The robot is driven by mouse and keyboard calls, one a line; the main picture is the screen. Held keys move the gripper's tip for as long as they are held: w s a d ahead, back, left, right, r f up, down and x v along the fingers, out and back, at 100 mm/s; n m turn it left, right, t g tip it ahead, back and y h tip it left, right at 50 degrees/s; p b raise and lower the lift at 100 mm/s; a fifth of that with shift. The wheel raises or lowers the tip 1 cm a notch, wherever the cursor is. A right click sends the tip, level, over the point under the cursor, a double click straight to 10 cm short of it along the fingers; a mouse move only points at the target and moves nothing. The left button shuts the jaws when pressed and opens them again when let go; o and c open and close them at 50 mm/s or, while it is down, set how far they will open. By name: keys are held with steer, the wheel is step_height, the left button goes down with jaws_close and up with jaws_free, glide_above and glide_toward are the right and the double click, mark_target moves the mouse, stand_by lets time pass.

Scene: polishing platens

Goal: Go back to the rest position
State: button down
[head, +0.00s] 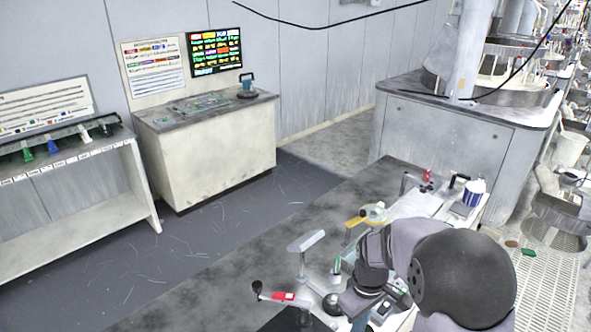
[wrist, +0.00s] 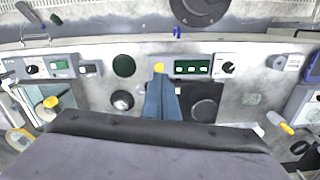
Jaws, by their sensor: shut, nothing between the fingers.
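The task names no object, only a rest position of my arm. In the wrist view my gripper (wrist: 160,90) shows as a narrow blue shape in the middle, its fingers together and nothing held. It points toward a control panel (wrist: 225,98) with green displays, knobs and a dark square. Whether it touches the panel cannot be told. In the head view my arm fills the lower right, and my gripper's tips are hard to make out there, low over the worktop.
Near my arm stand a red-ended lever (head: 283,296), a T-shaped grey handle (head: 305,241), a yellow-handled tool (head: 370,214) and a white-and-blue container (head: 473,192). A grey machine cabinet (head: 440,135) stands behind. Open floor (head: 220,215) lies to the left.

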steer(key=s+r+m, duration=0.3)
steer(key=s+m, duration=0.4)
steer(key=s, duration=0.8)
steer(key=shift+s, duration=0.25)
steer(key=shift+a, duration=0.1)
